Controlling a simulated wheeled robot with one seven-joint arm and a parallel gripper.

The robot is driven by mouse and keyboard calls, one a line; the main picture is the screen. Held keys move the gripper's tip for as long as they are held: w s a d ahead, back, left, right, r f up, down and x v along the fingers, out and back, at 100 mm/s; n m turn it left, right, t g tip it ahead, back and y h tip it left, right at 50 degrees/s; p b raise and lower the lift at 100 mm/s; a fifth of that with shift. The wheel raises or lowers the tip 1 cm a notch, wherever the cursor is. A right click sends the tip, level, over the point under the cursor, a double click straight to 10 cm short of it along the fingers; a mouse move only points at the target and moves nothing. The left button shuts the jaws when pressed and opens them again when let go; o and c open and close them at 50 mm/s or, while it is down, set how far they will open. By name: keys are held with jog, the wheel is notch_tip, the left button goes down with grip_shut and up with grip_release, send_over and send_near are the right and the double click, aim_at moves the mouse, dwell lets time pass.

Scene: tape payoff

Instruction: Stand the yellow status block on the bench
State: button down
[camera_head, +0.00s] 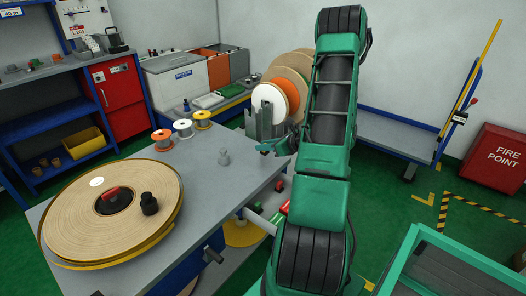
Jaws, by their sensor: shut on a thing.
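The grey bench (225,182) runs from the lower left toward the middle. Its top holds a large tan tape reel (75,205), with a small red piece and a black knob-like piece on it. I cannot make out a yellow status block anywhere in this view. A small teal fitting (275,147) shows at the bench's far right edge, beside my arm.
Orange (161,137), white (183,126) and yellow (202,117) spools stand along the bench's back edge. A grey upright rack (264,122) is at the far right corner.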

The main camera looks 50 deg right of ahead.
jog(key=shift+f, duration=1)
jog(key=shift+f, duration=0.1)
jog(key=c, duration=1.6)
grip_release()
